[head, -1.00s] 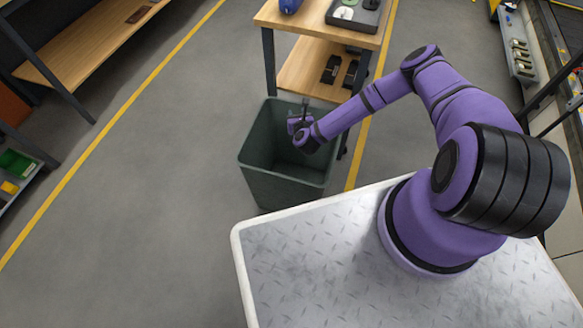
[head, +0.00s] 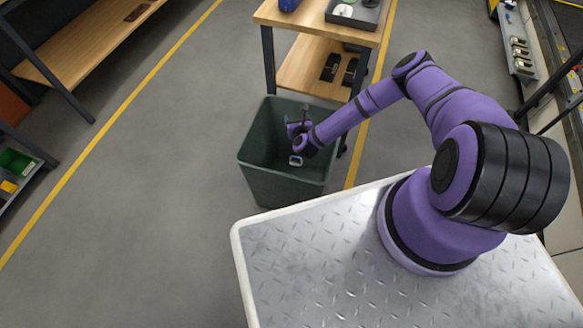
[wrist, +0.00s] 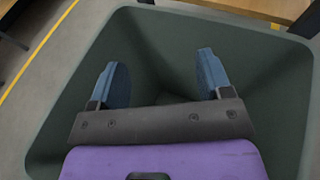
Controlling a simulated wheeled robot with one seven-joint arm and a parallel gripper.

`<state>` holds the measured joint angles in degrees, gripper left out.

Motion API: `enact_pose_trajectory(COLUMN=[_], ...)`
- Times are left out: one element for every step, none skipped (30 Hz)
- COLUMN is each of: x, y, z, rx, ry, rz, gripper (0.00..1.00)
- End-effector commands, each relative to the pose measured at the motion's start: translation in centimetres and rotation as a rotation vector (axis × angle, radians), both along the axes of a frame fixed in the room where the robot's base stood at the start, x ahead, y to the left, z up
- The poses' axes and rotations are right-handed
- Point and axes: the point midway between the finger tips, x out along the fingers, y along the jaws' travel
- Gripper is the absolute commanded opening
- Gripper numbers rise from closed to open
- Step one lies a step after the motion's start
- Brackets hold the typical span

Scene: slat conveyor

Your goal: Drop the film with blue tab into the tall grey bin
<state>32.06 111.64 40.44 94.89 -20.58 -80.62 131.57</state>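The tall grey bin (head: 262,185), dark green-grey, stands open on the floor beyond my base; its rim and inner walls fill much of the wrist view (wrist: 60,125). My gripper (head: 293,130) is over the bin's mouth. In the wrist view its two blue fingers (wrist: 160,72) are spread wide with nothing between them. A small whitish item with a blue patch (head: 296,160), seemingly the film with blue tab, shows just below the gripper inside the bin in the head view. I cannot tell whether it is falling or resting. It does not show in the wrist view.
A wooden two-level table (head: 300,75) stands just behind the bin, with a dark tray (head: 353,14) on top and black items on its lower shelf. Open grey floor (head: 150,160) lies to the left. A conveyor edge runs along the far right.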

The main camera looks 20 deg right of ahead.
Motion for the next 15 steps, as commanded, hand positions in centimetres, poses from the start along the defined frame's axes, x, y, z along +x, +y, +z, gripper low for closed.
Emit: enact_pose_trajectory(x=[0.0, 0.0, 0.0, 0.0, 0.0, -0.1, -0.3, -0.5, -0.8, -1.2, -1.6, -2.2, -2.7, -3.2, -4.0], y=[0.0, 0.0, 0.0, 0.0, 0.0, 0.0, 0.0, 0.0, 0.0, 0.1, 0.1, 0.2, 0.3, 0.3, 0.4], z=[0.0, 0.0, 0.0, 0.0, 0.0, 0.0, 0.1, 0.1, 0.2, 0.3, 0.4, 0.6, 0.8, 0.9, 1.2], rx=[0.0, 0.0, 0.0, 0.0, 0.0, 0.0, 0.0, 0.0, 0.0, 0.0, 0.001, 0.001, 0.002, 0.002, 0.002], ry=[0.0, 0.0, 0.0, 0.0, 0.0, 0.0, 0.0, 0.0, 0.001, 0.001, 0.002, 0.001, 0.002, 0.002, 0.002], rz=[0.0, 0.0, 0.0, 0.0, 0.0, 0.0, 0.0, -0.001, -0.001, 0.0, 0.001, 0.001, 0.0, 0.0, -0.001], gripper=[0.72, 0.72, 0.72, 0.72, 0.72, 0.72, 0.72, 0.72, 0.72, 0.72, 0.72, 0.72, 0.72, 0.72, 0.72])
